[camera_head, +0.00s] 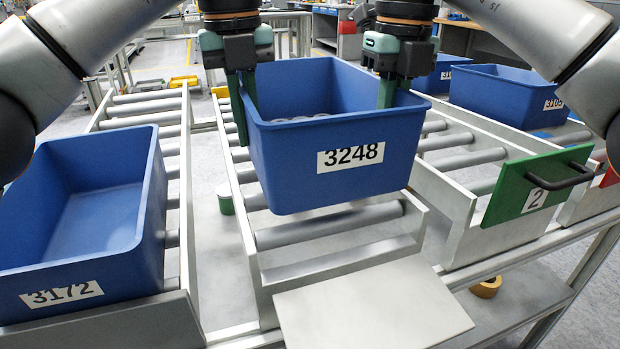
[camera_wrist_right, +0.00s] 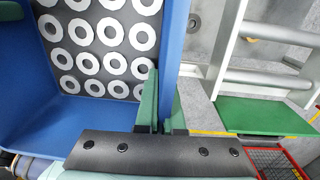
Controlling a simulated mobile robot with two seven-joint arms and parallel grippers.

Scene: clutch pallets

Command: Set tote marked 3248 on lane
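The blue tote marked 3248 (camera_head: 300,170) is in the middle of the head view, over the middle roller lane (camera_head: 330,232). Its label faces me, and grey parts lie inside. The right wrist view shows rows of pale rings (camera_wrist_right: 97,40) on a dark sheet in it. My left gripper (camera_head: 246,108) is at its left wall, its fingers close together on the rim. My right gripper (camera_head: 388,92) is at its right wall; in the wrist view its green fingers (camera_wrist_right: 163,105) stand on both sides of the blue wall. The tote's underside is hidden, so contact with the rollers cannot be told.
Blue tote 3172 (camera_head: 95,215) sits on the left lane. A lane with a green end gate marked 2 (camera_head: 536,184) is at right, with more blue totes (camera_head: 505,95) behind. A bare grey plate (camera_head: 372,305) lies at the middle lane's front end.

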